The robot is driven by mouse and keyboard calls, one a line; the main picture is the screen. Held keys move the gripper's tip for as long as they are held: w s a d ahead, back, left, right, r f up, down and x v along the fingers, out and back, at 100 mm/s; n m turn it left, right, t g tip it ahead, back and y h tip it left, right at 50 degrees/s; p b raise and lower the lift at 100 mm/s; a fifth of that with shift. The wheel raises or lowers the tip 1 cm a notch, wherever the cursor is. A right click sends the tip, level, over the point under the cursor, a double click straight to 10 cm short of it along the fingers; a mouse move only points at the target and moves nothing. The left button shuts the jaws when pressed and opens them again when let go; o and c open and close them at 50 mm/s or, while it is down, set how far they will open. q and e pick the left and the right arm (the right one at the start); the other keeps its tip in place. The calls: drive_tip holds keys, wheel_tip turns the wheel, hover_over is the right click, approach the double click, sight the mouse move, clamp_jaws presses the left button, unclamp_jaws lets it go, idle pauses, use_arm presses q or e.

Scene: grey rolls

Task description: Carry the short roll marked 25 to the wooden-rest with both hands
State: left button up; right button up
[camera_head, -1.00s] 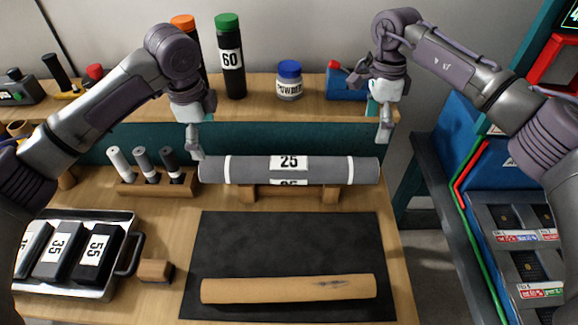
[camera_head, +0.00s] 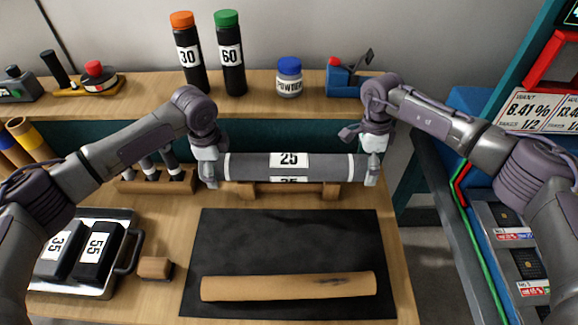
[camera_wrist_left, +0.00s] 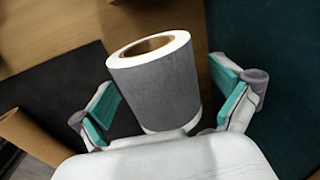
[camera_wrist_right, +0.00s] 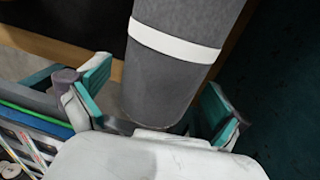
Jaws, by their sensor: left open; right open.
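The grey roll marked 25 (camera_head: 289,167), with white bands near its ends, lies level across the wooden-rest (camera_head: 245,191) at the back of the bench. My left gripper (camera_head: 209,180) is at the roll's left end; its open fingers stand on either side of the roll (camera_wrist_left: 160,85), whose hollow end shows in the left wrist view. My right gripper (camera_head: 372,175) is at the right end, open, with its fingers on either side of the roll (camera_wrist_right: 175,75) in the right wrist view. Gaps show beside the roll in both wrist views. The grippers hide both roll ends in the head view.
A black mat (camera_head: 290,245) in front bears a tan roll (camera_head: 288,287). A tray (camera_head: 125,260) with rolls marked 35 and 55 is at left, beside a small wooden block (camera_head: 155,268). The shelf behind holds bottles and a powder jar (camera_head: 289,78).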

use_arm(q)
drive_tip(key=shift+f, duration=0.15)
use_arm(e)
drive_tip(key=shift+f, duration=0.15)
use_arm(q)
drive_tip(key=c, duration=1.8)
use_arm(e)
drive_tip(key=c, duration=1.8)
